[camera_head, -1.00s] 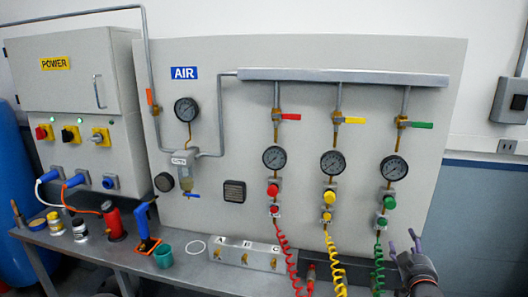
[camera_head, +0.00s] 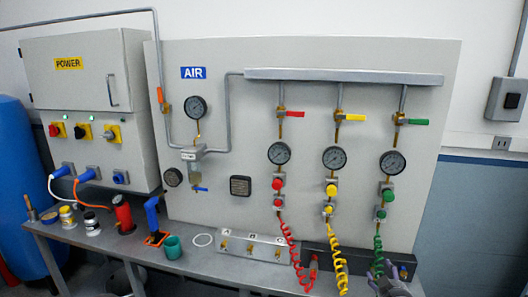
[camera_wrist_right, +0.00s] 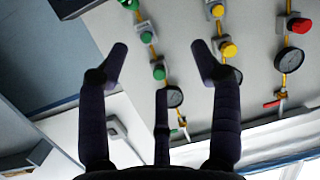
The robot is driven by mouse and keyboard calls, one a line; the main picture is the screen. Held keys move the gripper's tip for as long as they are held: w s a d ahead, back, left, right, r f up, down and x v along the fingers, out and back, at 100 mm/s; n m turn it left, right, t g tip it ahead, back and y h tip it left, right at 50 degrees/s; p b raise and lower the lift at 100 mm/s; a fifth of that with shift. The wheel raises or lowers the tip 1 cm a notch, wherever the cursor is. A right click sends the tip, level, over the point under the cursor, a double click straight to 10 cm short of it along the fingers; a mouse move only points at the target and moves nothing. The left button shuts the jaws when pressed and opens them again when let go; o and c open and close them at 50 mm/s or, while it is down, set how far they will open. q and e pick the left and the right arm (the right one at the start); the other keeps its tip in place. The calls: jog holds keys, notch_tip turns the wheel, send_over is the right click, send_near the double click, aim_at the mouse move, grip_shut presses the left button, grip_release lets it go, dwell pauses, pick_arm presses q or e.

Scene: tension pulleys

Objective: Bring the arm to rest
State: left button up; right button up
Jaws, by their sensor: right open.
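My right gripper (camera_head: 380,270) is at the lower right of the head view, low by the bench near the green coiled hose (camera_head: 379,249). In the right wrist view its dark fingers (camera_wrist_right: 160,62) stand wide apart with nothing between them. Beyond them the panel appears upside down, with green knobs (camera_wrist_right: 147,37) and yellow knobs (camera_wrist_right: 228,48). My left gripper is not in the head view.
A metal bench (camera_head: 190,263) runs below the grey air panel (camera_head: 345,100). On it stand a labelled block (camera_head: 253,247), a teal cup (camera_head: 173,247) and a red bottle (camera_head: 123,214). Red (camera_head: 293,252) and yellow (camera_head: 336,262) coiled hoses hang to the bench. A blue tank (camera_head: 20,170) stands left.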

jog(key=s+a+f+g+y, duration=0.1)
jog(key=s+a+f+g, duration=0.15)
jog(key=a+f, duration=0.4)
jog(key=s+a+f+m+g+y, duration=0.1)
jog(key=s+a+f+g+y, duration=0.2)
jog(key=f, duration=0.7)
jog(key=s+a+f+g, duration=0.2)
jog(key=s+a+f, duration=0.25)
jog(key=f, duration=0.35)
jog(key=s+a+f+g, duration=0.2)
jog(key=s+a+f, duration=0.2)
jog(key=s, duration=0.3)
jog(key=s+a+f+m+g+y, duration=0.1)
jog(key=s+a+f, duration=0.3)
jog(key=s, duration=0.4)
jog(key=s+a+f+g+y, duration=0.1)
jog(key=s+a+f+g, duration=0.3)
jog(key=s, duration=0.3)
jog(key=shift+s+a+f+m, duration=0.15)
jog(key=shift+a+f+m, duration=0.15)
jog(key=shift+a+m, duration=0.1)
